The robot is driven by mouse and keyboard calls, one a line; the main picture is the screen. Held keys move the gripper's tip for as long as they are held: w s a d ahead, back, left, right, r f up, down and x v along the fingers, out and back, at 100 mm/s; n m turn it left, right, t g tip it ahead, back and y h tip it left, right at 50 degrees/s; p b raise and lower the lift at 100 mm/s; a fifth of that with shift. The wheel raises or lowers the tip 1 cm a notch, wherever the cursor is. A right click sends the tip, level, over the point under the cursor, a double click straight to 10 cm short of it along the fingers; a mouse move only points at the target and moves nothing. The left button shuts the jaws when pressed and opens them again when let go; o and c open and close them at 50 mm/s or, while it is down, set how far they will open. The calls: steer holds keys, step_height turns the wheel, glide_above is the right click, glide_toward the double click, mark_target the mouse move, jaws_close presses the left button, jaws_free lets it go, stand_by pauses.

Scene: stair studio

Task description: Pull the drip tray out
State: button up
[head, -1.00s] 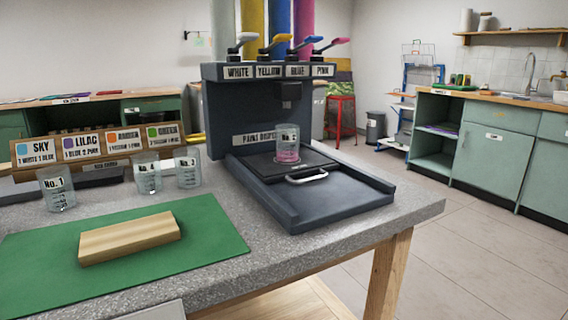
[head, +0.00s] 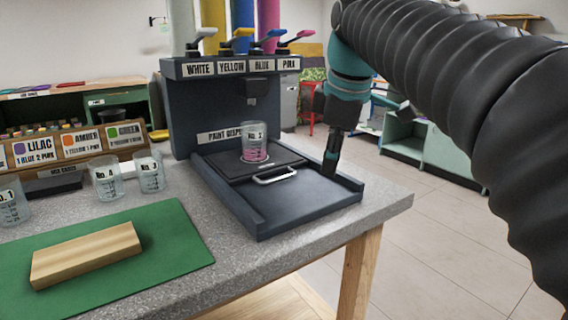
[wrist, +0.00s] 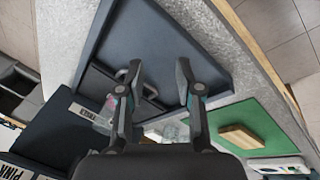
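The drip tray (head: 235,172) is a dark flat plate in the paint dispenser's base (head: 300,201), with a pale bar handle (head: 274,176) on its front edge. Beaker No. 2 (head: 254,143), with pink paint in its bottom, stands on the tray. My gripper (head: 329,168) points down over the right side of the base, right of the handle. In the wrist view my gripper (wrist: 159,68) is open with nothing between its fingers. The handle (wrist: 122,72) shows beside the left finger, which partly hides it; I cannot tell whether they touch.
Paint levers (head: 240,38) top the dispenser. Several empty beakers (head: 150,172) stand left of it. A wooden block (head: 86,254) lies on a green mat (head: 160,260) at front left. The base's front part is bare, and the counter edge lies close in front.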

mark_target(282, 176)
steer(key=w+a+r+n+g+p, duration=0.1)
steer(key=w+a+r+n+g, duration=0.1)
steer(key=w+a+r+n, duration=0.65)
steer(key=shift+n, duration=0.65)
steer(key=f, duration=0.5)
steer(key=f+b, duration=0.1)
steer(key=f, duration=0.4)
steer(key=w+f, duration=0.1)
steer(key=f, duration=0.4)
steer(key=shift+f, duration=0.1)
jaws_close()
